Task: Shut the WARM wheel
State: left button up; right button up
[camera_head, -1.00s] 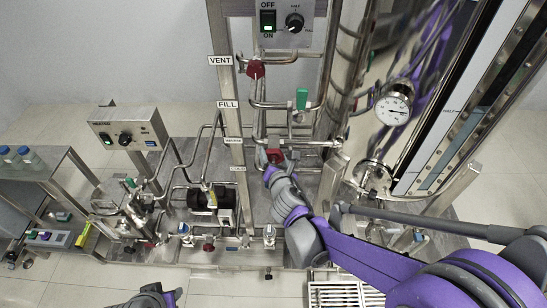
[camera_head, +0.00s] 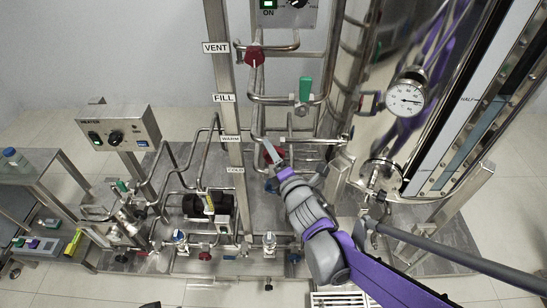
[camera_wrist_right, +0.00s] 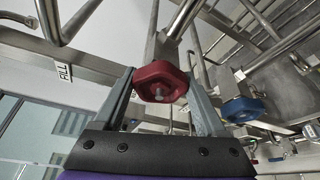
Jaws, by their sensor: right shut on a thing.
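The WARM label (camera_head: 231,139) is on the upright steel post in the head view. A red wheel (camera_head: 270,156) is just right of it and a little lower, partly hidden by my right gripper (camera_head: 278,164). In the right wrist view the red wheel (camera_wrist_right: 160,82) is faceted, with a pale centre stud. It sits between the two fingers of my right gripper (camera_wrist_right: 165,95), which is shut on it. Only a dark sliver, apparently of my left gripper (camera_head: 151,304), shows at the bottom edge; its fingers cannot be made out.
Another red wheel (camera_head: 254,56) is higher, by the VENT label (camera_head: 215,48). A green handle (camera_head: 305,89) stands on the pipe near FILL (camera_head: 223,98). A blue wheel (camera_wrist_right: 243,108) is behind right in the wrist view. Steel pipes crowd around; a gauge (camera_head: 404,98) is at right.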

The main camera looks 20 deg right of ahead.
jog(key=m+t, duration=0.1)
jog(key=m, duration=0.2)
jog(key=m+t+b, duration=0.1)
jog(key=m, duration=0.1)
jog(key=shift+f+m+y, duration=0.1)
jog(key=shift+m+y, duration=0.2)
jog(key=shift+m, duration=0.1)
jog(key=m+t+b, duration=0.1)
jog(key=m, duration=0.2)
jog(key=m+t+h, duration=0.1)
jog(key=m, duration=0.3)
jog(key=shift+t+h+b, duration=0.3)
jog(key=shift+b, duration=0.1)
jog(key=m+h, duration=0.1)
jog(key=m, duration=0.2)
jog(key=m+h, duration=0.1)
jog(key=m, duration=0.2)
jog(key=shift+a+t+h+b, duration=0.1)
jog(key=shift+t+h+b, duration=0.2)
jog(key=shift+t+b, duration=0.1)
jog(key=m+h, duration=0.2)
jog(key=m, duration=0.1)
jog(key=m+h, duration=0.2)
jog(key=m, duration=0.2)
jog(key=shift+m, duration=0.7)
jog(key=o, duration=1.3)
jog(key=v, duration=1)
jog(key=shift+s+a, duration=0.2)
jog(key=shift+s, duration=0.15)
